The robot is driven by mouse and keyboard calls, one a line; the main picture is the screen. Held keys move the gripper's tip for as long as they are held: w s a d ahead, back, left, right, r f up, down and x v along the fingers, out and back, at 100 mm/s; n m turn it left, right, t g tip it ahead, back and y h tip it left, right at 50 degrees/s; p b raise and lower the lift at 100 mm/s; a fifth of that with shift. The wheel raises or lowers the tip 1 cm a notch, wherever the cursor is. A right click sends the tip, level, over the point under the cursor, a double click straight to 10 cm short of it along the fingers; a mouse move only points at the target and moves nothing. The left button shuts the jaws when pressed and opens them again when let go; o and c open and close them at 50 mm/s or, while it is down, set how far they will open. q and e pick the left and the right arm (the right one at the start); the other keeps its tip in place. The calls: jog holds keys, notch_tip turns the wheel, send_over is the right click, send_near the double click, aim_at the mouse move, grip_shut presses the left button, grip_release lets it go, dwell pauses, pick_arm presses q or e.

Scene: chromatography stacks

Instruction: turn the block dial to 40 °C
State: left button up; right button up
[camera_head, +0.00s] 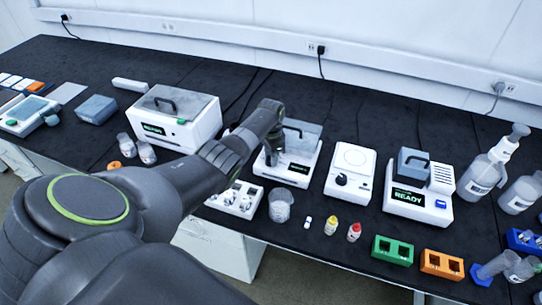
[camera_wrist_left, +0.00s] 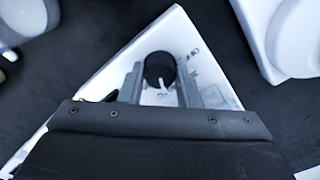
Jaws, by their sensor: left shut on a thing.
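The block heater (camera_head: 301,173) is a white box with a grey lid and black handle, standing mid-bench in the head view. In the left wrist view its white top (camera_wrist_left: 205,90) carries the dial (camera_wrist_left: 158,66), a round black knob with a white pointer. Small marks beside the knob are too small to read. My left gripper (camera_head: 276,158) reaches down onto the front of the heater. In the wrist view the left gripper (camera_wrist_left: 161,84) has a finger on each side of the knob and is shut on it. My right gripper is not in view.
A white device with a round plate (camera_head: 352,160) stands close to the right, and a unit reading READY (camera_head: 408,198) is beyond it. A larger lidded instrument (camera_head: 175,115) is to the left.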

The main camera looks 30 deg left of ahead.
pick_arm(q)
jog(key=shift+w+r, duration=0.1)
jog(key=o, duration=1)
jog(key=shift+c, duration=0.2)
jog(key=shift+r, duration=0.45)
notch_tip(320, 180, up, 16)
jog(key=shift+r, duration=0.2)
